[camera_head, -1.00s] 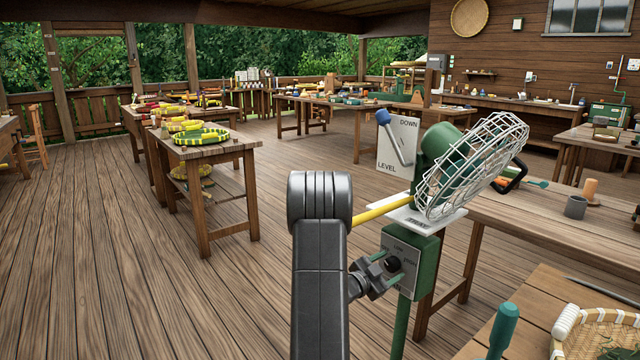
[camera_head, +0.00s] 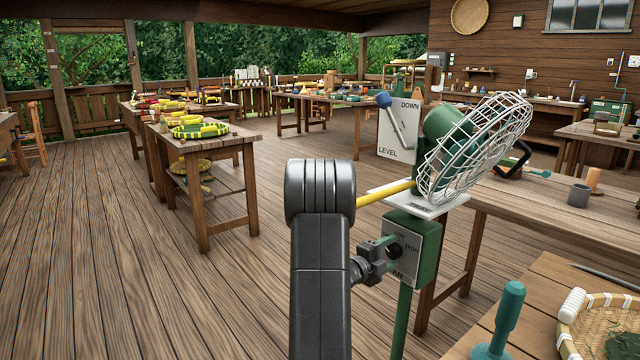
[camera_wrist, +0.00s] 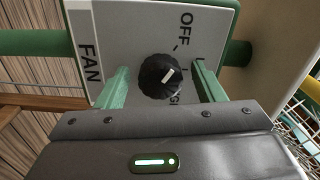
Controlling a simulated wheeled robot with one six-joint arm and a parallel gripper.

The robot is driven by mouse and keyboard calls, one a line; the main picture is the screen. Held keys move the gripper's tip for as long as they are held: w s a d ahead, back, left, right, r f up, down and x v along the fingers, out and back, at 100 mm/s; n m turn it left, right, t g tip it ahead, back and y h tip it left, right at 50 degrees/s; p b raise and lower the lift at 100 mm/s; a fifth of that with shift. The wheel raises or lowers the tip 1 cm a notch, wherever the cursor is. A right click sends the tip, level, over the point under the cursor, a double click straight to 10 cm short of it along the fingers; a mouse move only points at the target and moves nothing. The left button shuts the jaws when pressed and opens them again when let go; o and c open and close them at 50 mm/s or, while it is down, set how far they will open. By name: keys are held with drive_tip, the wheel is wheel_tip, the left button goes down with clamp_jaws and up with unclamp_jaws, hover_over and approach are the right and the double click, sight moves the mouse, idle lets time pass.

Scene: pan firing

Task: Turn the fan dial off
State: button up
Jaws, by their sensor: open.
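The fan dial is a round black knob (camera_wrist: 159,78) with a white pointer line, on a grey plate (camera_wrist: 130,35) marked FAN and OFF. In the wrist view the line slants up and right, on the side of the OFF lettering; I cannot tell its exact setting. My gripper (camera_wrist: 162,88) is open, with one green finger on each side of the knob and gaps visible. In the head view my gripper (camera_head: 382,254) is at the front of the green control box (camera_head: 430,250), by the dial (camera_head: 394,250). Contact is unclear.
The caged fan (camera_head: 475,150) stands above the box. A yellow bar (camera_head: 385,193) and a lever panel (camera_head: 398,125) are close by. A bench (camera_head: 560,215) is at right, with a woven basket (camera_head: 590,300) and green-handled tool (camera_head: 510,305) in front. Floor at left is clear.

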drive_tip(key=m, duration=0.4)
drive_tip(key=shift+r, duration=0.1)
drive_tip(key=shift+m, duration=2.1)
drive_tip(key=shift+s+r, duration=0.1)
